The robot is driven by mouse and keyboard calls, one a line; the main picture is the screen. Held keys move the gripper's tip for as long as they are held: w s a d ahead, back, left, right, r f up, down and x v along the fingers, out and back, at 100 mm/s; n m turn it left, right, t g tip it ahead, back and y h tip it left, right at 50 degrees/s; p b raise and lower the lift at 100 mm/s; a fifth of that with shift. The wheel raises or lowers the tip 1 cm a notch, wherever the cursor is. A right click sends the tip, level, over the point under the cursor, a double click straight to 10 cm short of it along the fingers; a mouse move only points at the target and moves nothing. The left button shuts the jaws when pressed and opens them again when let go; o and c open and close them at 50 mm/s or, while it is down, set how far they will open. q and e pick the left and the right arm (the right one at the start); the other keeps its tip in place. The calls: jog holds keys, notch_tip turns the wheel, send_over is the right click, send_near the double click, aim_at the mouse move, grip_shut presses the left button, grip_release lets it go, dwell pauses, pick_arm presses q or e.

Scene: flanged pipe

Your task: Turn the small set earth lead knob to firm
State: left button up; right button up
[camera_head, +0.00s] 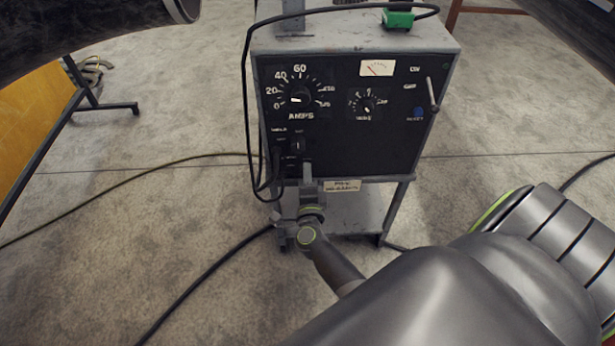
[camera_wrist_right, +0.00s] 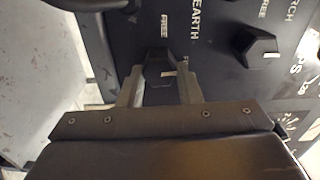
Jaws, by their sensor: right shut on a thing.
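The small earth lead knob (camera_wrist_right: 158,66) is a dark faceted knob with a short white mark, beside the words EARTH and FREE in the right wrist view. Its mark lies on the right side of its face there, not toward the word FREE. The firm label is not readable. My right gripper (camera_wrist_right: 160,88) is shut on this knob, one finger on each side. In the head view my right gripper (camera_head: 307,178) is at the lower left of the black panel (camera_head: 345,145) and hides the knob. My left gripper is out of view.
A second small knob (camera_wrist_right: 257,46) sits close to the right in the wrist view. The grey welding set (camera_head: 400,45) carries a large amps dial (camera_head: 297,98), a meter (camera_head: 377,68) and a side lever (camera_head: 432,92). A black cable (camera_head: 247,110) hangs down its left side.

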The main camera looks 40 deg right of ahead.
dwell(0.4)
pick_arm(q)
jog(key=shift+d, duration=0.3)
pick_arm(e)
jog(key=o, duration=1)
jog(key=shift+c, duration=0.2)
